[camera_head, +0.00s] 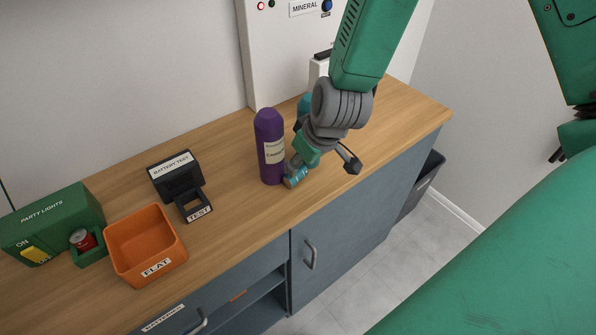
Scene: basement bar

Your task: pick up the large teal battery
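A small teal cylinder with a copper-coloured band, which looks like the teal battery (294,174), stands on the wooden counter, right of the purple bottle's base. My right gripper (324,150) reaches down from the top, just above and to the right of it. One dark-tipped finger juts out to the right, and the other side is partly hidden behind the gripper body. The fingers look spread and apart from the battery, which is partly covered by the gripper. My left gripper cannot be made out.
The purple bottle (269,147) stands close left of the gripper. A battery tester (178,178), an orange FLAT bin (126,233) and a green party lights box (50,222) stand farther left. A white MINERAL machine (283,45) stands behind. The counter's front edge is near.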

